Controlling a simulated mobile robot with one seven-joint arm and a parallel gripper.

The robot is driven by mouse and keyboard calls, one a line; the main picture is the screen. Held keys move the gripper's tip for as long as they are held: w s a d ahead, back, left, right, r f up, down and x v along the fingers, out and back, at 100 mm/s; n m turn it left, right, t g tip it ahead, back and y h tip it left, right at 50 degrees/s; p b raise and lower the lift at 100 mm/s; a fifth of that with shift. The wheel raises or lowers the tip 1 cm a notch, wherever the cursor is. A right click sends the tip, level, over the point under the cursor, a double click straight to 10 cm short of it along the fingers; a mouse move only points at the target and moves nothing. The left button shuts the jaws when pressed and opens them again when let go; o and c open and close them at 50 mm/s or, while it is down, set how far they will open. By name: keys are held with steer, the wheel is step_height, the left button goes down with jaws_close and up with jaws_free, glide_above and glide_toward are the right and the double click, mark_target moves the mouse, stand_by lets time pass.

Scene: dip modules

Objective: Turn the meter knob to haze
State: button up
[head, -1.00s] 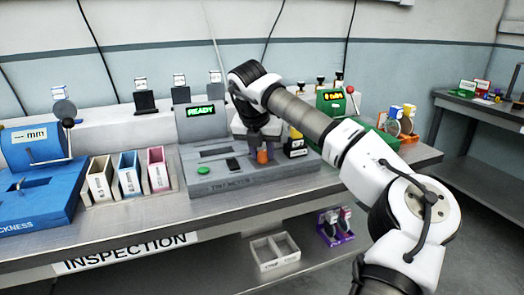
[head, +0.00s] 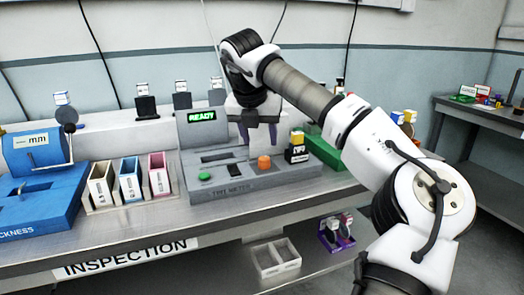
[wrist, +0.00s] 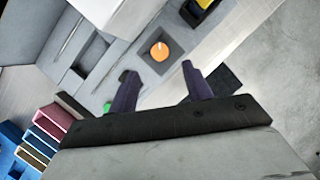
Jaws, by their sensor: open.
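The grey tint meter (head: 245,181) stands on the bench, with a lit green READY display (head: 202,115). Its orange knob (head: 264,162) is at the right of the top face, and a green button (head: 204,177) is at the left. In the wrist view the knob (wrist: 159,50) shows a small pale mark on top; I cannot read its setting. My gripper (head: 256,135) is above the meter, higher than the knob and apart from it. In the wrist view my gripper (wrist: 161,72) is open and empty, with the knob visible beyond the fingertips.
A black-and-yellow block (head: 297,147) stands close to the right of the knob. A green device (head: 324,150) is farther right. Labelled bins (head: 130,180) and a blue thickness gauge (head: 38,195) are left of the meter. The bench front strip is clear.

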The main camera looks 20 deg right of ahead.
steer(key=v, duration=0.6)
steer(key=shift+r, duration=0.15)
